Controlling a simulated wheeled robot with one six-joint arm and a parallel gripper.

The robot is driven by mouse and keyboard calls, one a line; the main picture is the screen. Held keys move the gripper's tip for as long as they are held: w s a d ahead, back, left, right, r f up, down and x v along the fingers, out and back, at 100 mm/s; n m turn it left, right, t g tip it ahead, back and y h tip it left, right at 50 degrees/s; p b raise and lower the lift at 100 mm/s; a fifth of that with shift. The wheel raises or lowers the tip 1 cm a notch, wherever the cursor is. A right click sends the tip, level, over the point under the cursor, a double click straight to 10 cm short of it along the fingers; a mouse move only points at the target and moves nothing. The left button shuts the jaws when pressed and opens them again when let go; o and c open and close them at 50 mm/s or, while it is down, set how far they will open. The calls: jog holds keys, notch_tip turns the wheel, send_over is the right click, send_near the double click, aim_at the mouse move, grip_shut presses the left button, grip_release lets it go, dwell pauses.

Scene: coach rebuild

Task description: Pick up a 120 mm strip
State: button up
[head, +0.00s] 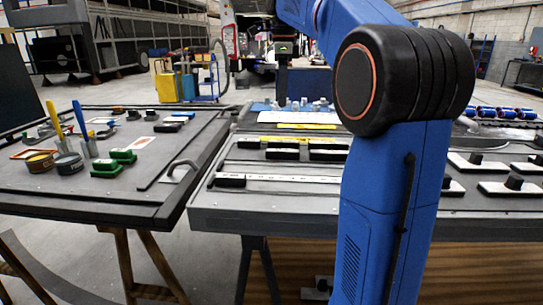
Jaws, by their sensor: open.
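Several short black strips lie on the grey workbench (270,212), left of my blue arm. One black strip (248,143) is at the back left, and two more, a black strip (282,154) and another black strip (328,154), lie in a row to its right. A further black strip (230,180) is nearer the front, at the left end of a long pale strip (290,179). I cannot read lengths, so I cannot tell which is 120 mm. My arm hides the bench's middle. I cannot make out my gripper in this view.
A left table (90,205) holds green blocks (104,168), round tins (69,163), blue-and-yellow-handled tools and a grey handle (182,168). Small grey pieces stand on a blue mat (262,107) at the bench's back. White plates with black knobs (483,164) lie at the right.

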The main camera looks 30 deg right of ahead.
send_over(283, 150)
jog(key=f, duration=0.8)
jog(key=a+f, duration=0.1)
jog(key=f, duration=0.2)
jog(key=shift+f, duration=0.4)
jog(key=f, duration=0.4)
jog(key=shift+s+d+f, duration=0.1)
jog(key=shift+d, duration=0.3)
jog(key=shift+f, duration=0.65)
grip_shut()
